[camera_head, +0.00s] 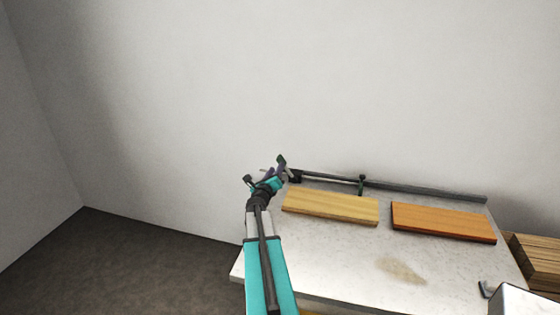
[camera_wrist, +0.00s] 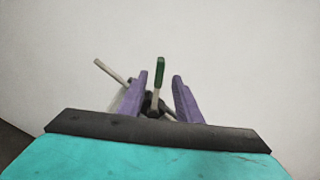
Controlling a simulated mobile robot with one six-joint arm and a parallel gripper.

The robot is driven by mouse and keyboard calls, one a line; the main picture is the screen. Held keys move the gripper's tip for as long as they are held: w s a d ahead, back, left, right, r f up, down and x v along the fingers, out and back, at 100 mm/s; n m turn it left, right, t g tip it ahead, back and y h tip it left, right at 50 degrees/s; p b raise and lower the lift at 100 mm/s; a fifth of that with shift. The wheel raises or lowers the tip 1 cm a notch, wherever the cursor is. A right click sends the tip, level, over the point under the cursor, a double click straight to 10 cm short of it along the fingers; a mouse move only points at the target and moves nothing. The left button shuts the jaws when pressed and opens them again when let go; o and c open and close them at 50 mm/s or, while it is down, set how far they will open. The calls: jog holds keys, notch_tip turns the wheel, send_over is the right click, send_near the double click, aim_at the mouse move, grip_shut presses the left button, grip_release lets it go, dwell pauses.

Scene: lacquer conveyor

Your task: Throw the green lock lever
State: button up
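The lever has a dark green grip and a pale shaft. In the wrist view, the green lock lever (camera_wrist: 160,70) stands nearly upright, rising from a dark pivot between my gripper's two purple fingers. My gripper (camera_wrist: 160,80) is open, with a gap visible on each side of the lever; I see no contact. In the head view, my gripper (camera_head: 275,173) is at the left end of the rail, beyond the table's back left corner. A small dark grip there looks like the lever, partly hidden by my gripper.
A grey rail (camera_head: 425,190) runs along the back of the pale table (camera_head: 340,255), with a small dark green post (camera_head: 361,184) on it. A yellowish board (camera_head: 330,206) and an orange board (camera_head: 443,221) lie on the table. A pale rod (camera_wrist: 109,71) slants left of the fingers.

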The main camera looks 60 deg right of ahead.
aim_at(287, 169)
jog(key=shift+p+x, duration=1.3)
jog(key=shift+x, duration=2.65)
grip_shut()
